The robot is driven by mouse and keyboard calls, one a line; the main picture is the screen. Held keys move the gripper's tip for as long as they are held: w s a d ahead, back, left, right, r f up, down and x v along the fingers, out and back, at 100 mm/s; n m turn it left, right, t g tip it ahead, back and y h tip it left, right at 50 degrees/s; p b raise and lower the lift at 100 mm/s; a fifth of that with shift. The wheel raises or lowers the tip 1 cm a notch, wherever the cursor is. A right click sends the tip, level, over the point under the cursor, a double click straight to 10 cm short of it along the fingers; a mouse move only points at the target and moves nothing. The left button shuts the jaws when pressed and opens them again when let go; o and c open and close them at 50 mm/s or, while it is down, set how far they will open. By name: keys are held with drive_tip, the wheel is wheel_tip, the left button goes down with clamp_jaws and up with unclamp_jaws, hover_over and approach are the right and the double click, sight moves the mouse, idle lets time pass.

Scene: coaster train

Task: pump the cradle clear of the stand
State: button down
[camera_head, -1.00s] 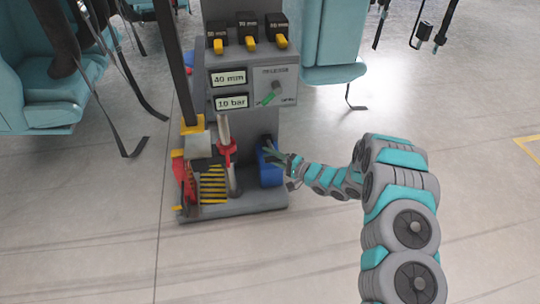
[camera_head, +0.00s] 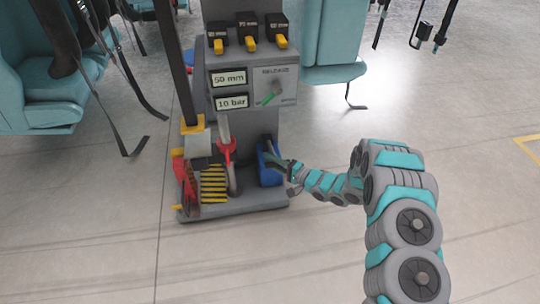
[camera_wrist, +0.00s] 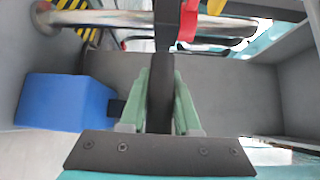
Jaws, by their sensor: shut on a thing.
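My gripper (camera_head: 281,162) is low at the right side of the grey machine column. In the wrist view its green fingers (camera_wrist: 160,105) are shut on a dark bar, the pump handle (camera_wrist: 161,85). A blue block (camera_head: 269,176) is beside it, also in the wrist view (camera_wrist: 64,112). The upper display (camera_head: 229,78) reads 50 mm and the lower one (camera_head: 231,102) reads 10 bar. A grey block (camera_head: 198,144), a red part (camera_head: 179,172) and a silver rod with a red collar (camera_head: 227,149) stand on the base. I cannot tell which parts are the cradle and stand.
A panel with a green release lever (camera_head: 272,97) is above my gripper. Several black switches with yellow levers (camera_head: 248,42) top the column. Teal seats (camera_head: 36,90) with hanging straps are at left and behind. The floor at front left is clear.

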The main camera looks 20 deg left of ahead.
drive_tip(key=shift+s+d+f, duration=0.15)
drive_tip(key=shift+f, duration=0.6)
drive_tip(key=c, duration=0.6)
unclamp_jaws()
drive_tip(key=v, duration=0.7)
drive_tip(key=shift+d, duration=0.4)
drive_tip(key=shift+s, duration=0.1)
idle(0.6)
